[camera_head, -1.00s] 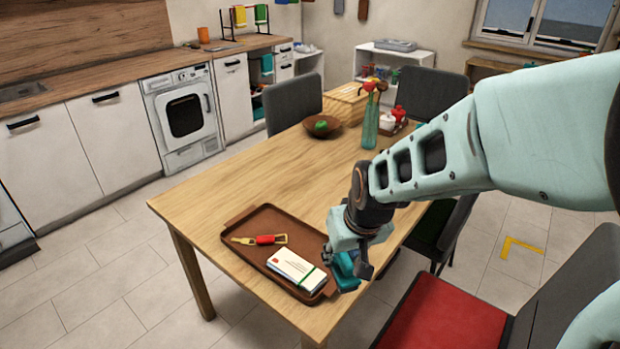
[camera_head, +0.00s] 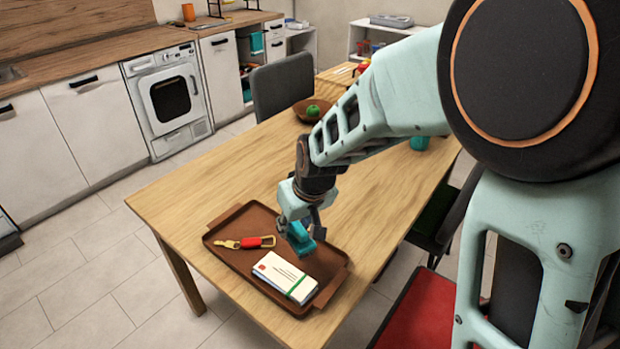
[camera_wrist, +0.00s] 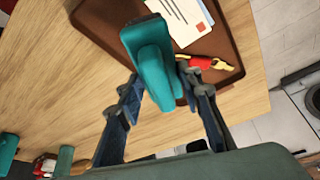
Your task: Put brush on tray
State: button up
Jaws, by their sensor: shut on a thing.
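The brush (camera_head: 301,238) is teal, and my gripper (camera_head: 300,222) is shut on it over the back right part of the brown tray (camera_head: 225,257). In the wrist view the brush (camera_wrist: 152,65) sticks out forward between the two fingers of my gripper (camera_wrist: 160,95), with its dark-edged far end over the tray (camera_wrist: 100,22). Whether the brush touches the tray I cannot tell. A key with a red fob (camera_head: 250,242) and a bundle of envelopes with a green band (camera_head: 283,276) lie on the tray.
The wooden table (camera_head: 215,185) is bare to the left and behind the tray. A brown bowl (camera_head: 313,112) with a green item stands at the back. A teal vase (camera_head: 419,143) is partly behind my arm. A red-seated chair (camera_head: 400,310) stands at the right.

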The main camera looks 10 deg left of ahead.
jog(key=w+f+b, duration=0.1)
jog(key=w+f, duration=0.1)
jog(key=w+a+f, duration=0.1)
jog(key=f, duration=0.1)
jog(key=w+f+b, duration=0.1)
jog(key=w+f, duration=0.1)
jog(key=shift+w+a+b, duration=0.35)
jog(key=shift+a, duration=0.05)
jog(key=shift+w+f, duration=0.2)
jog(key=shift+f, duration=0.1)
jog(key=shift+w+a+f+b, duration=0.1)
jog(key=shift+w+f+b, duration=0.05)
jog(key=shift+f+b, duration=1.15)
jog(key=shift+f, duration=0.3)
jog(key=shift+f, duration=0.2)
jog(key=o, duration=1)
jog(key=shift+r, duration=0.1)
